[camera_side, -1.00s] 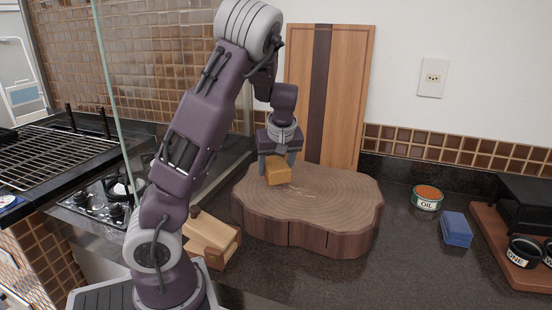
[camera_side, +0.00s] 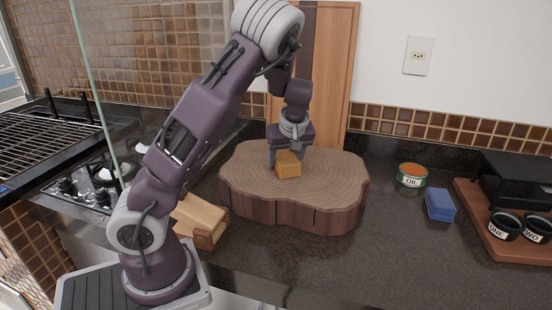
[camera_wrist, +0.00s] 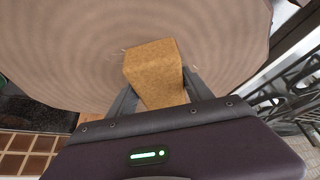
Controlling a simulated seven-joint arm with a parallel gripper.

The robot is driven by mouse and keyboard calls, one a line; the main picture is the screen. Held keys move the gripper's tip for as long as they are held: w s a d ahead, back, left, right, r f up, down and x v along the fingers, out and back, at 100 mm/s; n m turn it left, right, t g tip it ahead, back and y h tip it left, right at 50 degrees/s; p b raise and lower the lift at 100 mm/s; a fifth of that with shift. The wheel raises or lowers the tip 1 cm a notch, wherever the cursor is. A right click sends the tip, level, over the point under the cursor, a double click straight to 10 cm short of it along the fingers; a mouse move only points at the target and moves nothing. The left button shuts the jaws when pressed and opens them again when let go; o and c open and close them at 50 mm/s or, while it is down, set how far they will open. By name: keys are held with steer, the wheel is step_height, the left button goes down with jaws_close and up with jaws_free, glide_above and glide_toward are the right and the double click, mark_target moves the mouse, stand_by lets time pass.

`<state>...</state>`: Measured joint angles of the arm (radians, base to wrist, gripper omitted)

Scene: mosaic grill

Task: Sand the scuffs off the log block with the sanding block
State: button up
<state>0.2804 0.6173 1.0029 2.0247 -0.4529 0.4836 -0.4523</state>
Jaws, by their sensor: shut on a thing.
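The log block (camera_side: 330,185) is a thick brown slab with a ringed top and bark sides, lying on the dark counter. Its top fills much of the wrist view (camera_wrist: 60,45). My gripper (camera_side: 284,160) is over the middle of the log top, shut on the tan sanding block (camera_side: 288,168). In the wrist view the sanding block (camera_wrist: 155,65) sits between the two fingers (camera_wrist: 158,90) and appears to rest on the log top. A few pale scuff marks show just beside the block in the wrist view; the block and gripper hide the surface under them.
An oil tin (camera_side: 411,175) and a blue block (camera_side: 440,204) stand right of the log. A wooden tray (camera_side: 490,225) with labelled black cups is at far right. A wooden box (camera_side: 198,220) is at front left. A tall board (camera_side: 335,80) stands behind the log.

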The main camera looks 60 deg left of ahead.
mark_target(262, 164)
steer(key=shift+w+d, duration=2.45)
steer(key=shift+w, duration=0.05)
steer(key=shift+s+a, duration=4.7)
steer(key=shift+s, duration=0.05)
steer(key=shift+a+r, duration=0.1)
steer(key=shift+r, duration=0.05)
step_height(262, 164, up, 8)
steer(key=shift+s, duration=0.1)
